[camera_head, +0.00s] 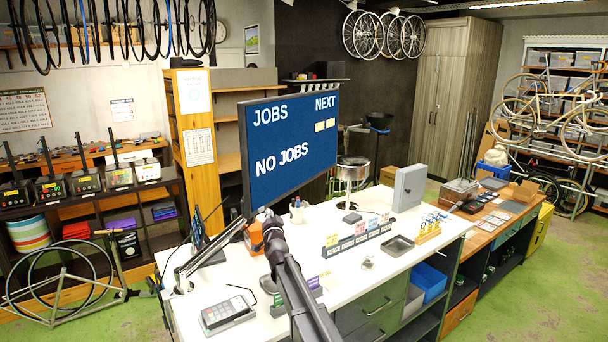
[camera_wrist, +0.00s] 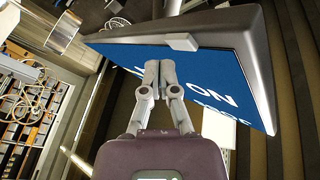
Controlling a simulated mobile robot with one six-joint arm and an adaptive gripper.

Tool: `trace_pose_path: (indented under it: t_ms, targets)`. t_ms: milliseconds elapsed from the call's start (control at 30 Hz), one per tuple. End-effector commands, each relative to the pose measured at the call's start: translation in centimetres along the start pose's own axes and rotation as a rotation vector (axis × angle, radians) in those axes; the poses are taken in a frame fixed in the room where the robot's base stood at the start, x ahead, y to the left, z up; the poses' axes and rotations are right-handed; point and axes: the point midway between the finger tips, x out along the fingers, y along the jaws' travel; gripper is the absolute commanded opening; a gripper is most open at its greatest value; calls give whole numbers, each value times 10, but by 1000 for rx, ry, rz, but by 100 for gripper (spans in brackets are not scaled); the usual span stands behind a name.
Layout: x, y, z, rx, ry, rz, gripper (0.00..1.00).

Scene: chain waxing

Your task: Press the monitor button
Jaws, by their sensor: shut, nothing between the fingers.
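The monitor (camera_head: 290,165) stands on the white bench, its blue screen reading "JOBS", "NEXT" and "NO JOBS". My gripper (camera_head: 265,215) is at its lower left edge in the head view. In the wrist view the monitor (camera_wrist: 200,60) appears upside down. A small light-grey block (camera_wrist: 180,41) sits on its bezel edge and may be the button. My gripper (camera_wrist: 159,66) is shut and empty, its tips overlapping the screen, just below and left of that block in the picture. I cannot tell whether the tips touch the monitor.
The white bench (camera_head: 385,238) holds a card terminal (camera_head: 226,311), a lamp arm (camera_head: 208,248), a grey tray (camera_head: 398,246) and a labelled row of holders (camera_head: 357,240). A grey box (camera_head: 409,187) stands at the bench's far right. A laptop (camera_head: 203,240) is left of my arm.

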Motion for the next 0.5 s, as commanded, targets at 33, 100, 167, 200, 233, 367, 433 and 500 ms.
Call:
trace_pose_path:
  t_ms: [33, 100, 167, 200, 233, 367, 433, 500]
  targets:
    - [0, 0, 0, 0, 0, 0, 0]
    - [0, 0, 0, 0, 0, 0, 0]
    - [-2, 1, -1, 0, 0, 0, 0]
    - [-3, 2, -2, 0, 0, 0, 0]
    - [-4, 2, -3, 0, 0, 0, 0]
    - [-10, 7, -7, -1, 1, 1, 0]
    - [-14, 10, -10, -1, 1, 1, 0]
    - [-17, 12, -12, 0, 1, 1, 0]
